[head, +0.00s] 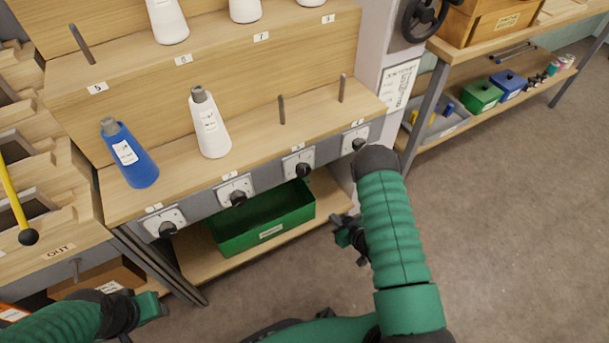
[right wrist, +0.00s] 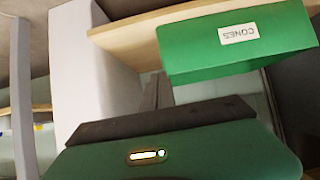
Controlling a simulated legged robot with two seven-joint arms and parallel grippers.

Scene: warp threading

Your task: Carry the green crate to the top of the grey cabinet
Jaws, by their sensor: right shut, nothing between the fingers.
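The green crate (head: 268,238) sits on the low wooden shelf under the cone rack, open side up and seemingly empty. It shows upside down in the right wrist view (right wrist: 270,50), with a "CONES" label on its front. My right gripper (head: 347,236) is shut and empty, to the right of the crate and apart from it. My left gripper (head: 150,308) is low at the left, away from the crate; its jaws are not clear. A pale grey upright body (head: 370,40) stands right of the rack; I cannot tell whether it is the grey cabinet.
The rack holds a blue cone (head: 130,158) and a white cone (head: 211,133) above the crate. Black knobs (head: 238,197) stick out along its front edge. A second bench (head: 480,45) with bins stands at the right. The floor (head: 510,220) there is clear.

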